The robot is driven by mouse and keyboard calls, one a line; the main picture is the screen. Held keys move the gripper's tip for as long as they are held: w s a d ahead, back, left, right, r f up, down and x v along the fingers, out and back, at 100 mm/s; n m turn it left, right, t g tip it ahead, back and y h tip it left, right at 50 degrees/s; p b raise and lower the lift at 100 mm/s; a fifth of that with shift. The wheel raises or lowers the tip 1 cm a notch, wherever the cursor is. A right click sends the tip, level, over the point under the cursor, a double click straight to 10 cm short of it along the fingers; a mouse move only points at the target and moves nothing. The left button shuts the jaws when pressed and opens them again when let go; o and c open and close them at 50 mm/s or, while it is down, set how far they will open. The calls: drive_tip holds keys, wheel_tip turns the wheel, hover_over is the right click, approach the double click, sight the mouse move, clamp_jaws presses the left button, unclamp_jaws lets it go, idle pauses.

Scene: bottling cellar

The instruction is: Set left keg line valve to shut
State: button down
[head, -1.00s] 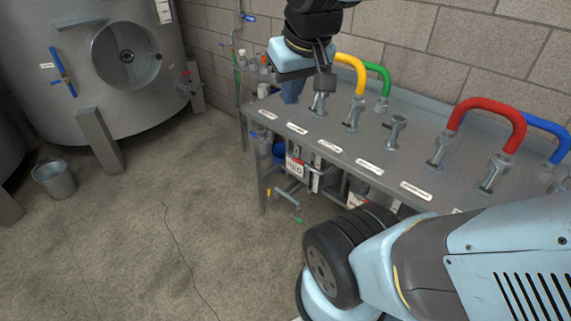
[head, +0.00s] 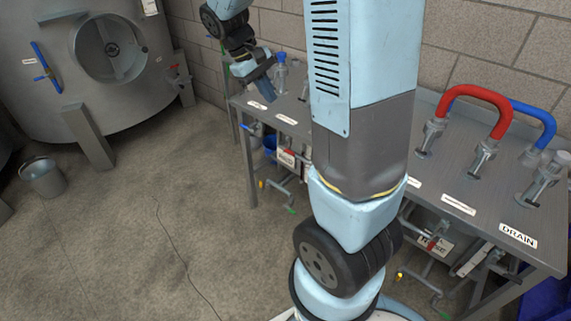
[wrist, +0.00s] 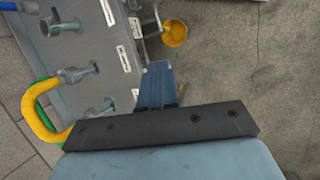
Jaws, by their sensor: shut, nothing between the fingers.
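Under the left front edge of the steel bench, the head view shows pipework with a blue lever (head: 252,128) and a white tag (head: 287,157) with red on it. The labels are too small to read, so I cannot tell which part is the left keg line valve, or its setting. My gripper (head: 262,70) is above the bench's left end, shut and empty. In the wrist view its closed fingers (wrist: 157,72) point past the bench's front edge. A yellow round piece (wrist: 175,33) on a short pipe shows beyond them. I see no contact with a valve.
My arm hides the middle of the bench (head: 515,215). A red hose loop (head: 478,92) and a blue one (head: 540,120) stand on its right half. A yellow hose (wrist: 36,110) shows in the wrist view. A tank (head: 90,95) and bucket (head: 42,178) stand left; floor between is clear.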

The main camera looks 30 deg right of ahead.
drive_tip(key=w+d+f+n+g+h, duration=0.25)
drive_tip(key=w+f+h, duration=0.3)
drive_tip(key=f, duration=0.75)
drive_tip(key=w+d+f+n+g+h, duration=0.1)
drive_tip(key=w+f+n+g+h, duration=0.15)
drive_tip(key=w+f+h, duration=0.7)
wheel_tip(320, 180, down, 30)
drive_tip(key=s+d+n+t+h, duration=0.2)
drive_tip(key=s+n+t+h, duration=0.15)
drive_tip(key=n+t, duration=1.1)
drive_tip(key=w+d+r, duration=0.3)
drive_tip(key=d+r, duration=0.5)
drive_tip(key=r, duration=0.1)
drive_tip(key=shift+w+d+r+m+h, duration=0.2)
drive_tip(key=shift+w+d+m+h, duration=0.15)
drive_tip(key=shift+m, duration=0.1)
drive_tip(key=shift+t, duration=0.25)
